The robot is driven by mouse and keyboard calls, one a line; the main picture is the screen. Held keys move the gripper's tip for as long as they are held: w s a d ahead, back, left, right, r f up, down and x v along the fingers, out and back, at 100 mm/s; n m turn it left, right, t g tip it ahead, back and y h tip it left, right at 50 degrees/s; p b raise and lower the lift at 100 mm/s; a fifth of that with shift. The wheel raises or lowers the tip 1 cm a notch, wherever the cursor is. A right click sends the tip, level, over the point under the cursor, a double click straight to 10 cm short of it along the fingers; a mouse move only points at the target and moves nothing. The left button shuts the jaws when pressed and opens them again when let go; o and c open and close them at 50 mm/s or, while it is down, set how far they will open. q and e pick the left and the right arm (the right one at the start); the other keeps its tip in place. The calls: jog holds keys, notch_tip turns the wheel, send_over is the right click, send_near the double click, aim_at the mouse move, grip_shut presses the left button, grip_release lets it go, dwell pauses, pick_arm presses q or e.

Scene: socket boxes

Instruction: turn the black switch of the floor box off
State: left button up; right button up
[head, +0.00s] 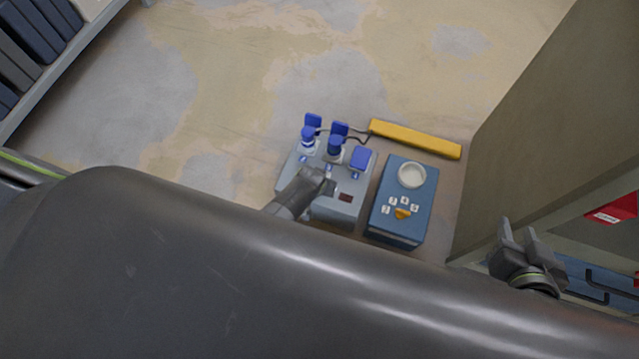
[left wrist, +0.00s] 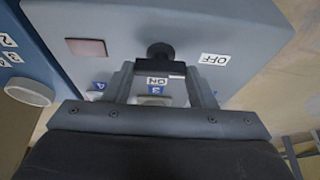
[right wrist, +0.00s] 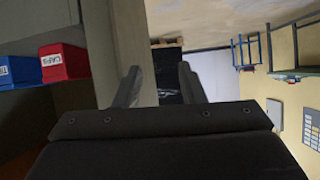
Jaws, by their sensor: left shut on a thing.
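The grey floor box (head: 292,176) stands on the floor in the head view, with blue socket lids and plugs on its far part. In the left wrist view its black switch (left wrist: 160,51) is a round pivot with a bar, between an ON label (left wrist: 157,81) and an OFF label (left wrist: 215,59). The bar lies on the ON side, between my fingertips. My left gripper (head: 326,178) is shut on the switch, also seen in the left wrist view (left wrist: 160,72); in the head view it hides the switch. My right gripper (head: 518,236) is open and empty, well to the right.
A blue box (head: 385,215) with a white round knob (head: 411,175) and an orange knob (head: 402,214) stands close right of the floor box. A yellow bar (head: 415,138) lies behind them. A tall panel (head: 550,120) rises at right.

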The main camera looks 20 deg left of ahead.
pick_arm(q)
jog(key=o, duration=1)
